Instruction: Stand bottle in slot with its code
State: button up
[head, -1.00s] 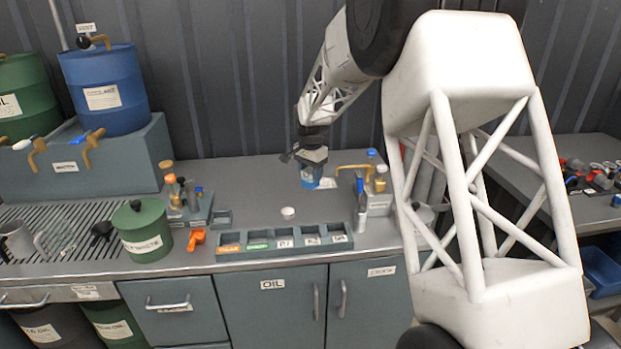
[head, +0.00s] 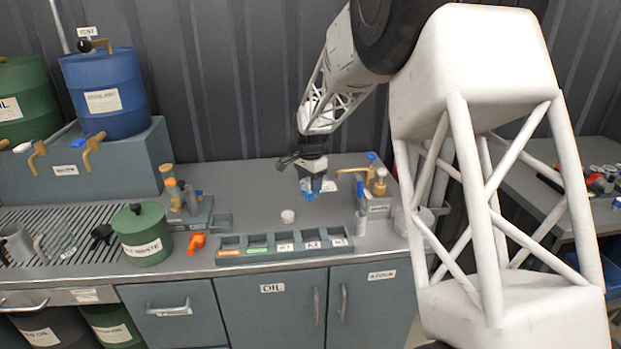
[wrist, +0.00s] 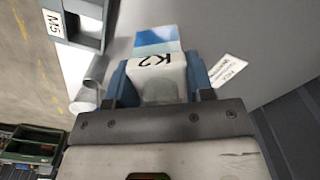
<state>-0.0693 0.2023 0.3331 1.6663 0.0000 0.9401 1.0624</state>
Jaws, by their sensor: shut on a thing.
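My gripper (head: 311,190) hangs above the counter, behind the slot rack, and is shut on a bottle. In the wrist view the bottle (wrist: 158,72) sits between the blue fingers, with a white label reading K2 and a blue and white part beyond it. In the head view the gripper mostly hides it. The blue-grey slot rack (head: 285,256) lies along the counter's front edge, with a row of open slots and code labels. One label (wrist: 53,23) reads M5 in the wrist view, at the rack's end. The other codes are too small to read surely.
A white cup-like piece (head: 288,216) stands behind the rack. A grey cylinder (head: 361,224) stands by its right end. A green waste can (head: 140,236) stands left of an orange piece (head: 196,243).

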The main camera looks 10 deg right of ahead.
jog(key=s+a+f+m, duration=0.1)
jog(key=s+m, duration=0.5)
jog(key=s, duration=0.4)
jog(key=shift+s+a+f+m, duration=0.25)
jog(key=shift+s+f+m, duration=0.05)
jog(key=shift+s, duration=0.1)
jog(key=shift+f, duration=0.2)
jog(key=shift+f, duration=3.4)
jog(key=shift+f, duration=0.35)
jog(key=o, duration=1.1)
jog(key=shift+o, duration=0.2)
jog(key=shift+r, duration=0.1)
jog(key=shift+r, duration=1.65)
jog(key=shift+r, duration=0.1)
